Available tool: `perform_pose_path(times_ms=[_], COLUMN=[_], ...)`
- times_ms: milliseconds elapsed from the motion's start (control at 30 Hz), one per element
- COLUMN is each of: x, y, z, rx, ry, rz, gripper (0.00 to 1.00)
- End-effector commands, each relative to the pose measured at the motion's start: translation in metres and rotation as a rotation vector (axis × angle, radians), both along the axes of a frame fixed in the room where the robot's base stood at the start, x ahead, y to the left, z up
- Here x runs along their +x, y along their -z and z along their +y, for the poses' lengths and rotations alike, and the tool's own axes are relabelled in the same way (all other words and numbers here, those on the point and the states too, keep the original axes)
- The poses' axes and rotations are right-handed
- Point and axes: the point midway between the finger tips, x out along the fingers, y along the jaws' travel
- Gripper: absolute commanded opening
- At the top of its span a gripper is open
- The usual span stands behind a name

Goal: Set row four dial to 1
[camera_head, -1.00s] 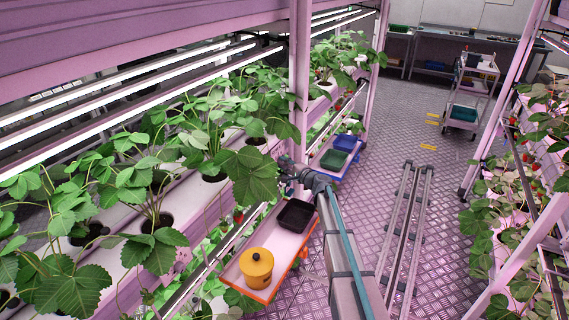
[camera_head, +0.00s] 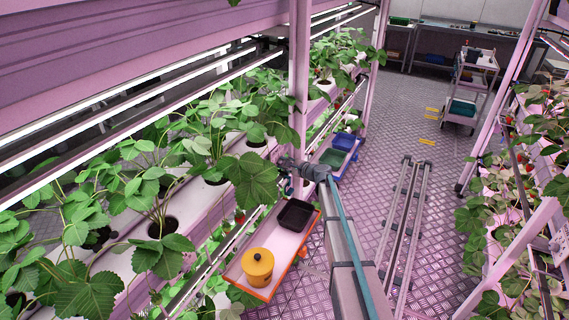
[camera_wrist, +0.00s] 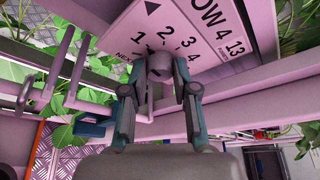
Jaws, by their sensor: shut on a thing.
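The row four dial plate (camera_wrist: 205,30) is a pale pink panel at the top of the wrist view, marked ROW 4, with the numbers 1 to 4 in an arc, a dark triangle and the small word NEXT. The grey dial knob (camera_wrist: 159,67) sits below the numbers. My gripper (camera_wrist: 160,76) is shut on the knob, one finger on each side. I cannot tell which number the knob points to. In the head view, my gripper (camera_head: 287,165) is small, against the rack post (camera_head: 298,95); the dial is not discernible there.
Strawberry plants (camera_head: 210,150) crowd the rack. A trolley (camera_head: 470,85) stands in the otherwise mostly clear aisle.

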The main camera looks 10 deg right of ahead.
Motion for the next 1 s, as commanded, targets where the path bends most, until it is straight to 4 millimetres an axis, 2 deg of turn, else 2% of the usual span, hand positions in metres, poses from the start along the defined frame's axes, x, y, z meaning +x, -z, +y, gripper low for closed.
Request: perform_pose_path(times_ms=[300,333,467,800,1000], x=[0.0,0.0,0.0,-0.002,-0.018], y=[0.0,0.0,0.0,0.0,-0.005], z=[0.0,0.0,0.0,-0.001,-0.011], rx=[0.001,0.001,0.001,0.0,0.0], ry=[-0.001,-0.001,-0.001,0.0,0.001], rz=[0.001,0.001,0.001,0.0,0.0], gripper=[0.0,0.32,0.53,0.53,0.53])
